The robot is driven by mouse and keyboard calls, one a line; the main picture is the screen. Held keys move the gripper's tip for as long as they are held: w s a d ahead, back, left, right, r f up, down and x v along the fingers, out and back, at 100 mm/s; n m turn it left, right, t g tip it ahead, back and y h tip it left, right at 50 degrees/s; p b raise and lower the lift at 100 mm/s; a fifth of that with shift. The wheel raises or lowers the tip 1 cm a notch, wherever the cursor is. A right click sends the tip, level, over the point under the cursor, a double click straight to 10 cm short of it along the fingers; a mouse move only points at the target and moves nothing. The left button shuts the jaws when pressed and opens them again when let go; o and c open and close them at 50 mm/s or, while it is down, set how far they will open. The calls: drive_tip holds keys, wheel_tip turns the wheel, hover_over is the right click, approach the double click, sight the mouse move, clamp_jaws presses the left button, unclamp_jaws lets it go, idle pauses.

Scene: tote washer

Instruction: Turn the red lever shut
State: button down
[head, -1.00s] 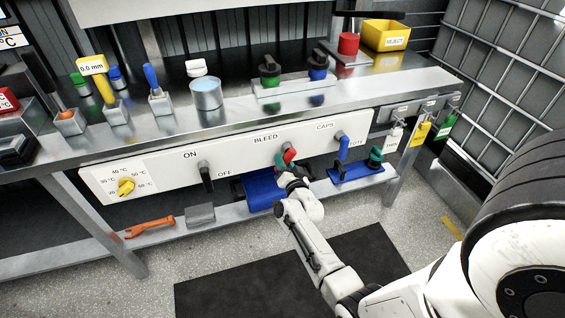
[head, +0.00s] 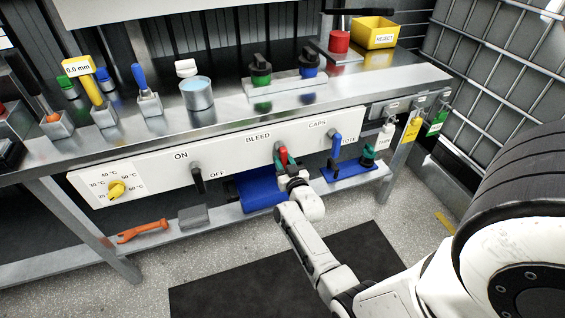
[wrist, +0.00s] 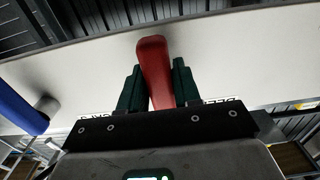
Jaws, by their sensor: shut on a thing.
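A black lever (head: 198,179) is at left on the panel, and a blue lever (head: 336,146) at right. A blue bin (head: 262,190) sits below the panel, beside my gripper. An orange wrench (head: 142,231) lies on the lower shelf. A dark mat (head: 330,265) covers the floor.

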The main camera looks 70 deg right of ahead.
drive_tip(key=shift+f, duration=0.1)
idle(0.3)
drive_tip(key=c, duration=0.9)
unclamp_jaws()
drive_tip(key=p+v, duration=0.5)
drive_tip(key=v, duration=0.6)
drive_tip(key=shift+d, duration=0.1)
